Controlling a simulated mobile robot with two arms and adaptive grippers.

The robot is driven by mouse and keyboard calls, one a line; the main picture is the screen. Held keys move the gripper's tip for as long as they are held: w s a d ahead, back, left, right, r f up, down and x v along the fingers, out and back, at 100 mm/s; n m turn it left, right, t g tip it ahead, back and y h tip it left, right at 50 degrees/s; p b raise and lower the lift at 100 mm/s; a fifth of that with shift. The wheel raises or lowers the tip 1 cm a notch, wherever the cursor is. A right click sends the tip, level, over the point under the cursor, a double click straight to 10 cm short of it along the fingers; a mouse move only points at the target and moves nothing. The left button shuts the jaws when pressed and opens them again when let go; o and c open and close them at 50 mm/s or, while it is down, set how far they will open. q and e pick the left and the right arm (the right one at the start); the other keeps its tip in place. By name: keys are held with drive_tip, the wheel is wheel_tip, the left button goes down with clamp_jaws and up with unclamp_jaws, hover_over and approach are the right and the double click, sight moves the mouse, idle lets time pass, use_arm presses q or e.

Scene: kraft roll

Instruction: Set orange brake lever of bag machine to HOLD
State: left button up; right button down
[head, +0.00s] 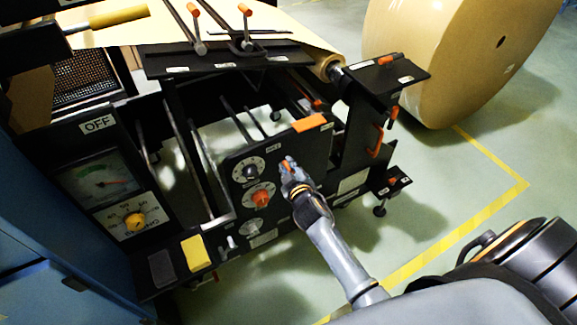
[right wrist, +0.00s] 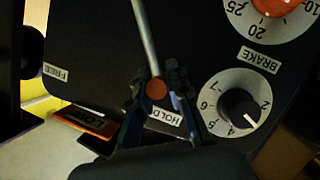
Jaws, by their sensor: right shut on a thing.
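The orange brake lever of the bag machine shows in the right wrist view as a grey rod (right wrist: 148,38) with an orange knob (right wrist: 157,89). My right gripper (right wrist: 155,98) has its fingers on both sides of the knob and is shut on it. The knob is right beside the HOLD label (right wrist: 166,115); the FREE label (right wrist: 56,72) is well away to the left. In the head view my right gripper (head: 287,172) is at the machine's black dial panel (head: 310,150), with orange showing at its fingertips. My left gripper is not in view.
An orange-red dial (head: 262,197) and other dials sit left of my gripper on the panel. A gauge box with a yellow knob (head: 134,221) stands further left. A large kraft roll (head: 440,60) is at the back right.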

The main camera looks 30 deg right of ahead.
drive_tip(key=shift+a+f, duration=0.15)
drive_tip(key=shift+f, duration=0.05)
drive_tip(key=c, duration=1.3)
unclamp_jaws()
drive_tip(key=shift+r, duration=0.1)
drive_tip(key=v, duration=1.2)
